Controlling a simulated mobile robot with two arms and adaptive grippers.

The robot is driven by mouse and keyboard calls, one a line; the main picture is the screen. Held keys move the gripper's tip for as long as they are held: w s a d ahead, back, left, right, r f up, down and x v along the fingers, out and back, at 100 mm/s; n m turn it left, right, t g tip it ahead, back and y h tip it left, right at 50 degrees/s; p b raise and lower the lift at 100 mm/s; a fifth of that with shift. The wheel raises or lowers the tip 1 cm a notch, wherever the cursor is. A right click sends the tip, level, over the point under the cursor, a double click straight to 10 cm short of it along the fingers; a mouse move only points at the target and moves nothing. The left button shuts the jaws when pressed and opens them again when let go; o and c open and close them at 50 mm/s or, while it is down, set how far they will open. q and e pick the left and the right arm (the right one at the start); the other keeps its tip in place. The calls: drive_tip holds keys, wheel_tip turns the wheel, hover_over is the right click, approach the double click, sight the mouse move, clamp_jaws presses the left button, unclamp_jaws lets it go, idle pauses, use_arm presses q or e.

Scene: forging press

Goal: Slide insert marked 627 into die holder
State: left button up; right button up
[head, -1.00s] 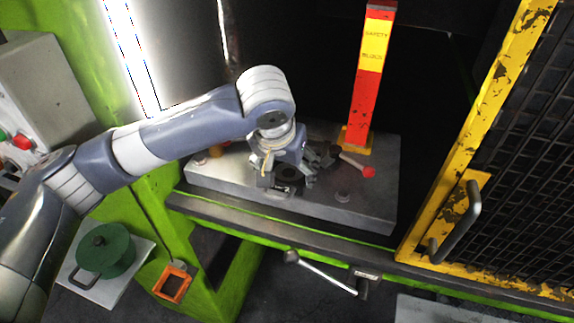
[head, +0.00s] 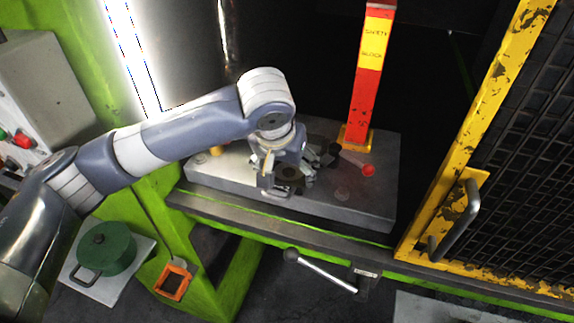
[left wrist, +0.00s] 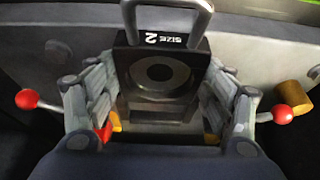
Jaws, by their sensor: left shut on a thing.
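The insert (left wrist: 160,72) is a dark block with a round ring recess and a metal loop handle, seen in the left wrist view. Its white marking looks like "SIZE 2"; I cannot read 627 on it. My left gripper (left wrist: 163,88) has a finger along each side of the block and is shut on it. In the head view my left gripper (head: 284,170) is low over the grey press bed (head: 350,205), and the handle shows at its near side. The die holder is mostly hidden by my gripper; I cannot tell how far the insert sits in it. My right gripper is not in view.
Red-knobbed levers (head: 368,170) stick out at the sides. The red and yellow safety block (head: 369,85) stands behind. A yellow mesh gate (head: 450,215) is at right. A green pot-like object (head: 106,250) and an orange square frame (head: 173,282) sit at lower left.

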use_arm(q)
drive_tip(key=shift+w, duration=0.1)
drive_tip(key=o, duration=2.1)
drive_tip(key=shift+o, duration=0.3)
drive_tip(key=shift+s, duration=0.2)
drive_tip(key=shift+f, duration=0.25)
drive_tip(key=v, duration=1.2)
drive_tip(key=shift+r, duration=0.2)
